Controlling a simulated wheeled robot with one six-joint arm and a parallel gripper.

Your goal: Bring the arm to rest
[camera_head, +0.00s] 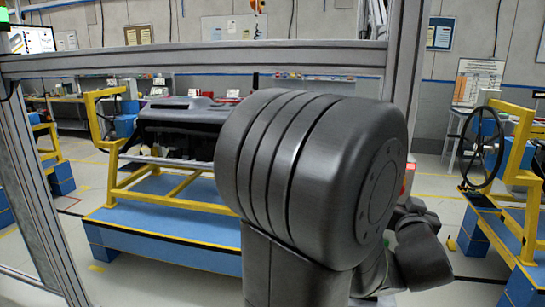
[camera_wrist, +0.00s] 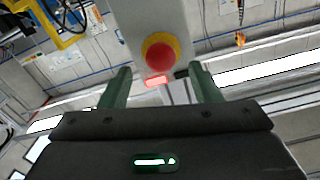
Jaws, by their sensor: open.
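My gripper (camera_wrist: 160,72) is open in the wrist view, with its two green fingers apart and nothing held between them. Beyond the gap is a red button on a yellow ring (camera_wrist: 159,53), set on a grey panel, with a red light just below it. I cannot tell how far the panel is from the fingers. In the head view my dark arm links fill the middle right, and my gripper cannot be made out.
A dark dashboard module (camera_head: 178,119) rests on a yellow frame (camera_head: 180,190) over a blue platform (camera_head: 165,225). A black steering wheel (camera_head: 483,147) on another yellow stand is at right. A grey metal frame (camera_head: 150,60) crosses the view. Grey floor shows between the stands.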

